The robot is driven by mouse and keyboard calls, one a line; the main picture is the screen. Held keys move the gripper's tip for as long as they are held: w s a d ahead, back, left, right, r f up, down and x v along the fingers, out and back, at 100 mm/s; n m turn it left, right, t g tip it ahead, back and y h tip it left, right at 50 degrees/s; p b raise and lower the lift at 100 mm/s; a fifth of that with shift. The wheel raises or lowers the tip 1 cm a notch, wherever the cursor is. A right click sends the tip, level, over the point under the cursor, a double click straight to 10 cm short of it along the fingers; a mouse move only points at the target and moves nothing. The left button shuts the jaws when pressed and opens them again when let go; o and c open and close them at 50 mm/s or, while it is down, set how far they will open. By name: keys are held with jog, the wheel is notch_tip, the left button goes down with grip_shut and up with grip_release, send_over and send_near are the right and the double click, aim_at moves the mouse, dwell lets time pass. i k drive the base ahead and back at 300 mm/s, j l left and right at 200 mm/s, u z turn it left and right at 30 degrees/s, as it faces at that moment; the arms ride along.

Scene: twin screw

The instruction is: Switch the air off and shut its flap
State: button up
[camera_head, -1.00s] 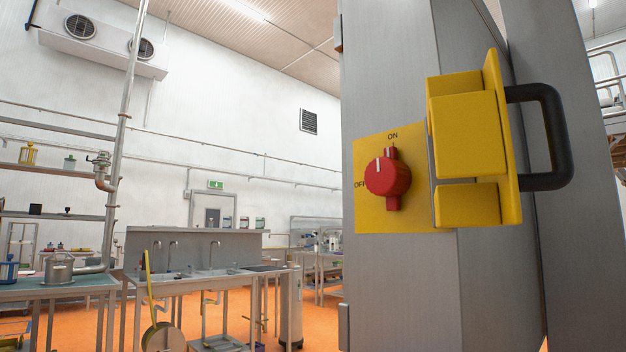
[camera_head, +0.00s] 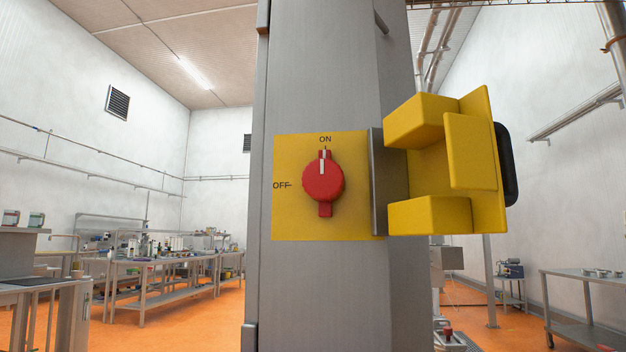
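A red rotary knob (camera_head: 323,183) sits on a yellow plate (camera_head: 291,222) on a grey metal cabinet (camera_head: 310,65). The plate is marked ON at the top and OFF at the left. The knob's white mark points up at ON. A yellow flap (camera_head: 468,150) stands swung open to the right of the plate, with its hollow inner side showing. Its black handle (camera_head: 508,165) is mostly hidden behind it. My gripper is not in view.
A steel work table (camera_head: 150,268) with small items stands far back left, with sink units nearer at the left edge. A wheeled trolley (camera_head: 585,285) is at the right. Orange floor (camera_head: 200,322) shows between them.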

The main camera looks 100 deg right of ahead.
aim_at(323, 180)
jog(key=j+z, duration=0.3)
jog(key=z, duration=0.2)
jog(key=i+j+z, duration=0.1)
jog(key=j+z, duration=0.55)
jog(key=z, duration=0.3)
jog(key=k+j+z, duration=0.1)
jog(key=j+z, duration=0.2)
jog(key=z, duration=0.2)
jog(key=k+j+z, duration=0.15)
jog(key=z, duration=0.35)
jog(key=i+z, duration=0.15)
jog(key=z, duration=0.95)
jog(key=k+z, duration=0.35)
jog(key=k+l+z, duration=0.1)
jog(key=z, duration=0.25)
jog(key=k+l+z, duration=0.35)
jog(key=i+l+u, duration=0.1)
jog(key=k+j+z, duration=0.1)
jog(key=j, duration=0.15)
